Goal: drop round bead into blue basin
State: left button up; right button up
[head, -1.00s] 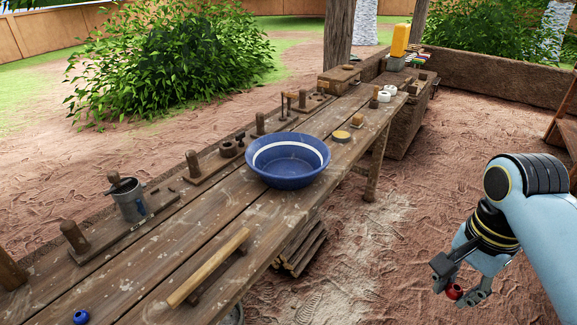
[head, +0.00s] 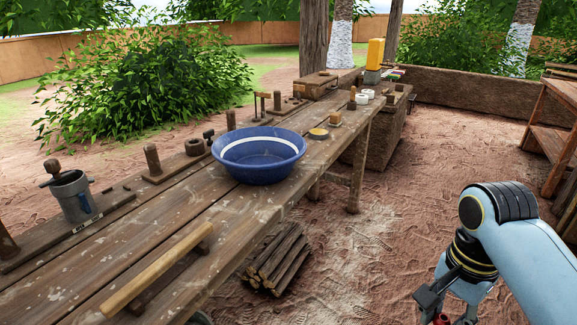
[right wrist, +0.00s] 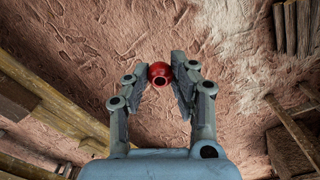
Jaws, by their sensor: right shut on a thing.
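The blue basin (head: 258,168) with a white band inside stands on the wooden workbench and looks empty. My right gripper (head: 441,319) is low at the right, over the dirt floor and well apart from the bench. In the right wrist view my right gripper (right wrist: 171,76) is shut on a red round bead (right wrist: 160,74), held between its fingertips with its hole showing. In the head view only a bit of the bead shows at the bottom edge. My left gripper is not in view.
The workbench (head: 235,215) carries a grey metal can (head: 76,196), wooden pegs and a long wooden handle (head: 155,272) in front of the basin. A firewood stack (head: 278,262) lies beneath. Open dirt floor lies between bench and right arm.

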aim_at(257, 160)
jog(key=i+l+u, duration=0.1)
jog(key=l, duration=0.3)
jog(key=i+l+u, duration=0.1)
jog(key=l, duration=0.3)
jog(key=i+l+u, duration=0.15)
jog(key=l, duration=0.3)
jog(key=i+l+u, duration=0.1)
jog(key=l, duration=0.3)
jog(key=i, duration=0.1)
